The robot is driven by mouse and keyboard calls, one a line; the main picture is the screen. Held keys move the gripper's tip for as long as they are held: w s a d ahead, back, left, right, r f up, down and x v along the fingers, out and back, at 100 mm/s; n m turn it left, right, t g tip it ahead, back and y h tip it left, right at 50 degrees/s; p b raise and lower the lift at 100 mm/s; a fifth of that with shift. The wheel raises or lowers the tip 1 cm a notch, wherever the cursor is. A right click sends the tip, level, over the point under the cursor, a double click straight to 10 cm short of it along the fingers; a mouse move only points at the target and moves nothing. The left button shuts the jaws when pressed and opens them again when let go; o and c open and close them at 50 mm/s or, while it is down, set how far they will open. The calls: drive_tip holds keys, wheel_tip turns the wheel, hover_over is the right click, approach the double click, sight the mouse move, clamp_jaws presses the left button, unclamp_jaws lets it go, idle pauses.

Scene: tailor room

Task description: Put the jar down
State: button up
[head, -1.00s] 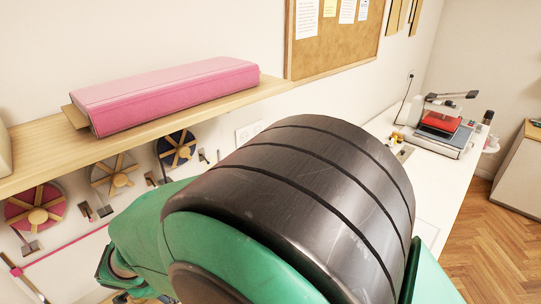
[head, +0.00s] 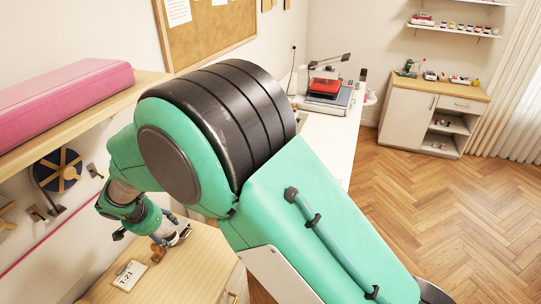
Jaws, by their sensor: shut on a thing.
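My gripper (head: 172,232) shows small at the lower left of the head view, at the end of my green wrist, low over a wooden top. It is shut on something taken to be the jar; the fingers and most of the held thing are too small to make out. A small tan piece (head: 158,252) shows just below the gripper. I cannot tell whether it is part of the jar or touches the wooden top.
The wooden top (head: 196,268) has a small tag marked T-21 (head: 129,275) on it. A shelf with a pink bolster (head: 65,105) is above at left. A white table (head: 325,135) with a red-and-grey press (head: 325,88) stands behind my arm. Open parquet floor (head: 430,200) lies at right.

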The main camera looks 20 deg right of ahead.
drive_tip(key=w+d+r+m+g+h+p, duration=0.1)
drive_tip(key=w+d+m, duration=0.3)
drive_tip(key=d, duration=1.1)
drive_tip(key=w+d+r+m+g+p, duration=0.15)
drive_tip(key=w+d, duration=0.45)
drive_tip(key=d, duration=0.9)
drive_tip(key=s+d+m, duration=0.2)
drive_tip(key=d, duration=1.3)
drive_tip(key=s+d+r+m, duration=0.1)
drive_tip(key=d+m, duration=0.2)
drive_tip(key=d, duration=1.1)
drive_tip(key=shift+s+d+r+g+h, duration=0.25)
drive_tip(key=shift+s+d+g+h, duration=0.1)
drive_tip(key=shift+s+g+h, duration=0.1)
drive_tip(key=shift+f, duration=3.15)
drive_tip(key=shift+f+b, duration=0.35)
drive_tip(key=shift+f, duration=1.5)
